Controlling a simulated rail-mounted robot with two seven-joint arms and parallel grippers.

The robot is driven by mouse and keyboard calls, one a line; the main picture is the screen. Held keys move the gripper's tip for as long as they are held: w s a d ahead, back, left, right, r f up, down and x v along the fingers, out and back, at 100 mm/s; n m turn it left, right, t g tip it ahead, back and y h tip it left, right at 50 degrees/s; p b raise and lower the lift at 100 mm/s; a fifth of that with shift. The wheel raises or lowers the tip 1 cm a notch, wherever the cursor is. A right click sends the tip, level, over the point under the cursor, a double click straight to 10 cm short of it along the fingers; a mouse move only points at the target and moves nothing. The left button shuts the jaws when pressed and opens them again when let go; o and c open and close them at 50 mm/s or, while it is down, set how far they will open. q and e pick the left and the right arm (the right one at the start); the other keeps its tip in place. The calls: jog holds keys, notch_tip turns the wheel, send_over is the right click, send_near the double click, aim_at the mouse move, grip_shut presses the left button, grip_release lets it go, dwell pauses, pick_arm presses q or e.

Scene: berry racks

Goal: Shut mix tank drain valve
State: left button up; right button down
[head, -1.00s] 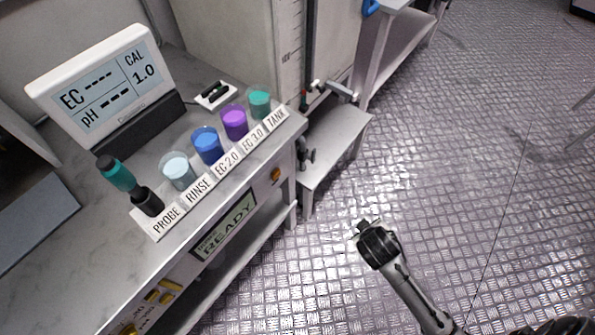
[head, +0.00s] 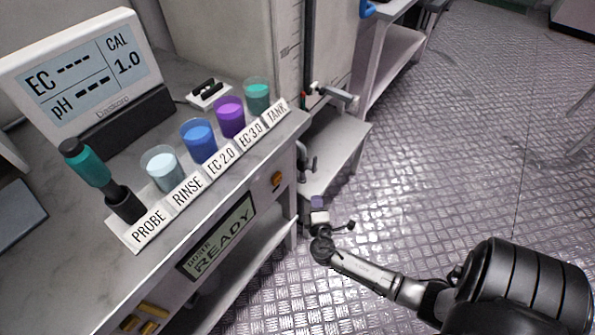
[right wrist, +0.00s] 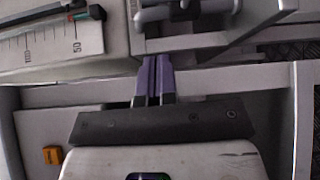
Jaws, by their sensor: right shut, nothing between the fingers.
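The pale mix tank (head: 255,35) stands behind the bench. A grey valve-like fitting with a bar handle (head: 335,93) sticks out low on its front. A second grey fitting (head: 307,160) sits lower, by the bench's end. No label shows which is the drain valve. A grey fitting (right wrist: 185,10) is cut off by the top edge of the right wrist view. My right gripper (head: 317,203) is shut and empty, its purple fingertips (right wrist: 152,78) together below the fittings and apart from them. My left gripper is not in view.
The bench at left holds a meter (head: 85,75), a probe (head: 90,165) and several cups by a label strip (head: 150,230). A low grey step (head: 335,150) stands below the tank fittings. The metal floor (head: 440,150) at right is clear.

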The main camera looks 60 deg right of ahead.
jog(key=shift+w+a+r+n+t+y, duration=0.1)
jog(key=shift+w+a+n+t+y, duration=0.3)
jog(key=shift+t, duration=0.3)
jog(key=shift+w, duration=0.1)
jog(key=s+d+b+x, duration=0.2)
jog(key=b+x, duration=0.2)
jog(key=x, duration=0.8)
jog(key=shift+w+d+b, duration=0.2)
jog(key=shift+d+b, duration=0.1)
